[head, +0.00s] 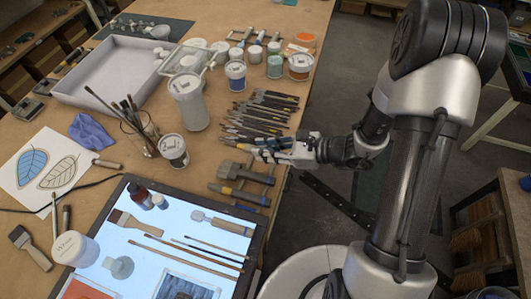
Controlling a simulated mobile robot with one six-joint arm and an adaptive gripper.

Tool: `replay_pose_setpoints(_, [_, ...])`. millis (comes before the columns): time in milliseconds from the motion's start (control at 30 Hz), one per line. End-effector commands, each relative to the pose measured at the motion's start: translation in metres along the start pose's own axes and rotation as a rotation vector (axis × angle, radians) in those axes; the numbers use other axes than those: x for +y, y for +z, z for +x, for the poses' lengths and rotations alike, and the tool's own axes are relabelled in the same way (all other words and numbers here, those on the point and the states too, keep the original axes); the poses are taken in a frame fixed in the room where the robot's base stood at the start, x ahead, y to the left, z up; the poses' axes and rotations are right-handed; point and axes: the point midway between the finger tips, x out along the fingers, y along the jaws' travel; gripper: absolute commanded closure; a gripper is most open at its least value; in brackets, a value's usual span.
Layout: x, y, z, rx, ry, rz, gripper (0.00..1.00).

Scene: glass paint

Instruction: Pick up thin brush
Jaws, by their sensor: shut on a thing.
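My gripper (268,150) is at the right edge of the wooden table, pointing left, low over the near end of a row of slim handled brushes or tools (262,107). It is shut on a slim brush-like tool there; its fingers and the neighbouring handles hide most of that tool. I cannot tell whether the tool is clear of the table. Several thin brushes (190,252) lie on the lit panel (190,211) at the front. More brushes (128,108) stand in a glass jar (147,133) left of centre.
Wide flat brushes (243,173) lie just in front of my gripper. A tall white container (188,102), a smaller white jar (173,149) and paint jars (235,75) stand left and behind. A grey tray (105,75) is at the back left. Floor is open right of the table.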

Motion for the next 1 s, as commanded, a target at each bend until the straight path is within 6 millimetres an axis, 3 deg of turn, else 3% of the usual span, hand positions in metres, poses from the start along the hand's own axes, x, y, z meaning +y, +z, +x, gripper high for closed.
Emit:
replay_pose_setpoints(33, [-0.001,0.016,-0.007,-0.001,-0.002,-0.007,1.0])
replay_pose_setpoints(200, [-0.001,0.06,-0.025,-0.001,-0.002,-0.009,1.0])
replay_pose_setpoints(500, [0.0,0.123,-0.051,0.0,-0.002,-0.006,1.0])
replay_pose_setpoints(700, [0.0,0.144,-0.06,0.0,-0.001,-0.002,1.0])
replay_pose_setpoints(1000, [0.0,0.149,-0.062,0.0,0.001,0.0,1.0])
